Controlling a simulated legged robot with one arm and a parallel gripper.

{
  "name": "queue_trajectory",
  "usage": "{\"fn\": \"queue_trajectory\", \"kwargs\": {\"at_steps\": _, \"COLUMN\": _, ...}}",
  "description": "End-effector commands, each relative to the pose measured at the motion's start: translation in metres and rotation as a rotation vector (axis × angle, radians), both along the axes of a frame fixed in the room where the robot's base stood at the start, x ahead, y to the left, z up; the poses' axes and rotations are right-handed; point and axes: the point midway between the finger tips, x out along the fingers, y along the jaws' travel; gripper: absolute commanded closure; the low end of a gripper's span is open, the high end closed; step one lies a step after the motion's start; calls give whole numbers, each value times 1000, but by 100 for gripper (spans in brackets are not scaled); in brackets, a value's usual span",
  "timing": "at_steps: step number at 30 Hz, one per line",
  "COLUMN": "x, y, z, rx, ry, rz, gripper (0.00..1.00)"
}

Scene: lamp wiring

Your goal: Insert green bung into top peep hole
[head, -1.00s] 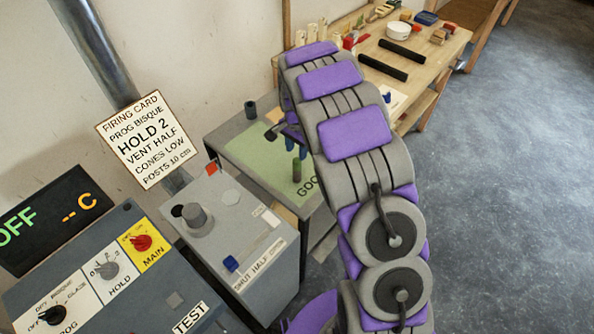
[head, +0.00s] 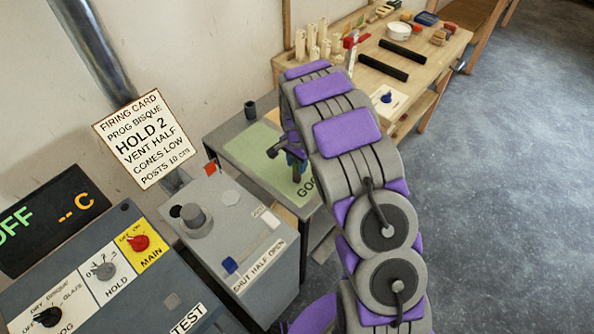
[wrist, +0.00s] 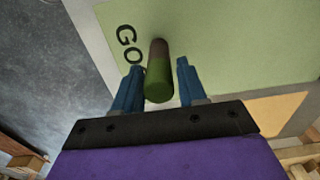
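The green bung (wrist: 158,75), a cylinder with a brown end, stands on the pale green mat in the wrist view. My gripper (wrist: 157,82) has its two blue fingers on either side of the bung, with a narrow gap showing at the right finger. It looks open around the bung. No peep hole shows in either view.
The green mat (head: 248,150) lies on a grey stand, with a dark cylinder (head: 251,109) at its back. A grey vent box (head: 235,225) and control panel (head: 100,285) stand in front. A wooden bench (head: 440,60) with several items is behind. Floor at right is clear.

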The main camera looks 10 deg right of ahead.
Motion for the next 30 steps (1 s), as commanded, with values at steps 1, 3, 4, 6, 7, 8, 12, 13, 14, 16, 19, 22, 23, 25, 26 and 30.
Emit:
{"fn": "queue_trajectory", "kwargs": {"at_steps": 1, "x": 0, "y": 0, "z": 0, "rx": 0, "ry": 0, "rz": 0, "gripper": 64}}
{"fn": "queue_trajectory", "kwargs": {"at_steps": 3, "x": 0, "y": 0, "z": 0, "rx": 0, "ry": 0, "rz": 0, "gripper": 71}}
{"fn": "queue_trajectory", "kwargs": {"at_steps": 4, "x": 0, "y": 0, "z": 0, "rx": 0, "ry": 0, "rz": 0, "gripper": 74}}
{"fn": "queue_trajectory", "kwargs": {"at_steps": 6, "x": 0, "y": 0, "z": 0, "rx": 0, "ry": 0, "rz": 0, "gripper": 80}}
{"fn": "queue_trajectory", "kwargs": {"at_steps": 7, "x": 0, "y": 0, "z": 0, "rx": 0, "ry": 0, "rz": 0, "gripper": 83}}
{"fn": "queue_trajectory", "kwargs": {"at_steps": 8, "x": 0, "y": 0, "z": 0, "rx": 0, "ry": 0, "rz": 0, "gripper": 86}}
{"fn": "queue_trajectory", "kwargs": {"at_steps": 12, "x": 0, "y": 0, "z": 0, "rx": 0, "ry": 0, "rz": 0, "gripper": 97}}
{"fn": "queue_trajectory", "kwargs": {"at_steps": 13, "x": 0, "y": 0, "z": 0, "rx": 0, "ry": 0, "rz": 0, "gripper": 97}}
{"fn": "queue_trajectory", "kwargs": {"at_steps": 14, "x": 0, "y": 0, "z": 0, "rx": 0, "ry": 0, "rz": 0, "gripper": 97}}
{"fn": "queue_trajectory", "kwargs": {"at_steps": 16, "x": 0, "y": 0, "z": 2, "rx": 0, "ry": 0, "rz": 0, "gripper": 97}}
{"fn": "queue_trajectory", "kwargs": {"at_steps": 19, "x": 0, "y": 0, "z": 7, "rx": 0, "ry": 0, "rz": 0, "gripper": 97}}
{"fn": "queue_trajectory", "kwargs": {"at_steps": 22, "x": 0, "y": 0, "z": 14, "rx": 0, "ry": 0, "rz": 0, "gripper": 97}}
{"fn": "queue_trajectory", "kwargs": {"at_steps": 23, "x": 0, "y": 0, "z": 16, "rx": 0, "ry": 0, "rz": 0, "gripper": 97}}
{"fn": "queue_trajectory", "kwargs": {"at_steps": 25, "x": 0, "y": 0, "z": 22, "rx": 1, "ry": 1, "rz": 0, "gripper": 97}}
{"fn": "queue_trajectory", "kwargs": {"at_steps": 26, "x": 0, "y": 0, "z": 24, "rx": 0, "ry": 1, "rz": 0, "gripper": 97}}
{"fn": "queue_trajectory", "kwargs": {"at_steps": 30, "x": 0, "y": 0, "z": 34, "rx": 0, "ry": 0, "rz": 0, "gripper": 97}}
